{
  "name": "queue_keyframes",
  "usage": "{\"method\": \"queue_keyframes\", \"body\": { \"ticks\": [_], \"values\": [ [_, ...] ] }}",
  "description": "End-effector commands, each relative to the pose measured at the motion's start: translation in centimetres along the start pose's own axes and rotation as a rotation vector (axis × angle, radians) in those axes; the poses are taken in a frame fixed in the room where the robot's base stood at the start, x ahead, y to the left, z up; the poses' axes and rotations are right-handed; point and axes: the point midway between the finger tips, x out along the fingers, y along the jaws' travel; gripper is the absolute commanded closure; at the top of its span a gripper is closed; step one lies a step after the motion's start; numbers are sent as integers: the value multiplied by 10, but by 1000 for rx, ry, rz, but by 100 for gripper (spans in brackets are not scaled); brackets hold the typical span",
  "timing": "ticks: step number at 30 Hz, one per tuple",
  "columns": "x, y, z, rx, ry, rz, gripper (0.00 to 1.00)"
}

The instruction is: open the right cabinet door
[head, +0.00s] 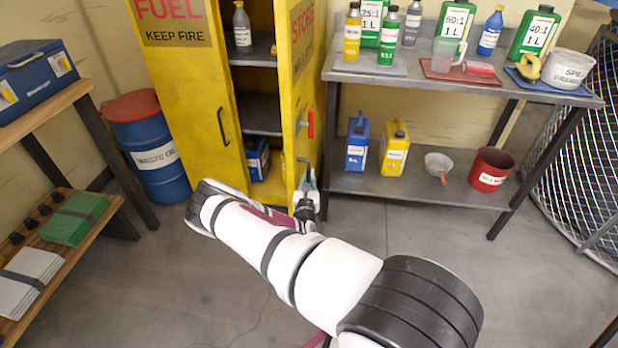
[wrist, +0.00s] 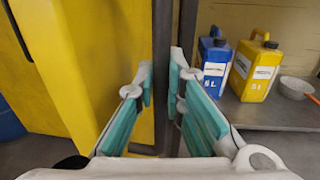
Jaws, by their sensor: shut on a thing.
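The yellow fuel cabinet stands at the back. Its right door (head: 297,90) is swung partly open, seen nearly edge-on, and the shelves inside show through the gap.
A steel bench (head: 345,125) with bottles and canisters stands close to the right of the door. A blue drum (head: 160,170) with a red top is left of the cabinet. A wooden shelf (head: 50,115) is at far left. The floor (head: 150,290) in front is clear.

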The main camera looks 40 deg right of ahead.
Motion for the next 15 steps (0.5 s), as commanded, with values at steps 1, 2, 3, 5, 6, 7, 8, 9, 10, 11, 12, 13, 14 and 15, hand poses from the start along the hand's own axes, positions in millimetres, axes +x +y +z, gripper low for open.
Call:
{"method": "queue_keyframes", "body": {
  "ticks": [1,2,3,5,6,7,8,9,10,11,12,13,14,15],
  "values": [
    [1,0,1,2,-3,2,100],
    [1,0,1,2,-3,2,100],
    [2,0,1,2,-3,2,100],
    [2,1,1,2,-3,2,100],
    [2,1,1,2,-4,2,100],
    [2,1,1,2,-4,2,100],
    [2,1,1,2,-4,2,100],
    [2,1,1,2,-4,2,100],
    [2,1,1,2,-4,2,85],
    [2,1,1,2,-4,1,80],
    [2,1,1,2,-4,1,80],
    [2,1,1,2,-3,1,80],
    [2,0,1,1,-3,1,80],
    [1,0,1,1,-3,1,80]
  ]
}}
